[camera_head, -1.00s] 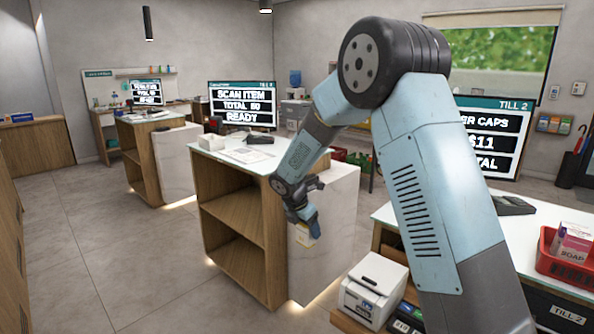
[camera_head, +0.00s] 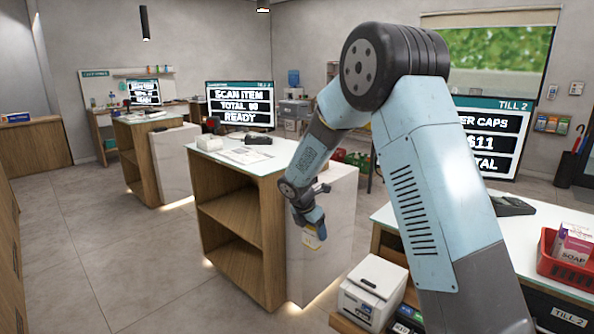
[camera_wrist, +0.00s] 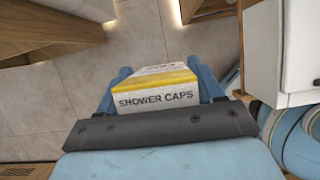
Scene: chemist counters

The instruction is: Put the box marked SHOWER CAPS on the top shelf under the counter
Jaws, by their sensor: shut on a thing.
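The box marked SHOWER CAPS (camera_wrist: 155,98) is white with a yellow band and sits between the two blue fingers in the wrist view. My gripper (camera_head: 313,232) is shut on it, hanging in the air in front of the white side panel of the middle counter (camera_head: 236,162). In the head view the box is mostly hidden by the fingers. That counter has open wooden shelves: an upper opening (camera_head: 232,218) and a lower opening (camera_head: 238,268), both facing the left front. Both look empty from here.
Near right, another counter (camera_head: 385,215) carries a red basket (camera_head: 568,262) with a soap box. A white printer (camera_head: 371,290) stands below its top. A TILL 2 screen (camera_head: 495,135) is partly behind my arm. The grey floor at left (camera_head: 95,260) is clear.

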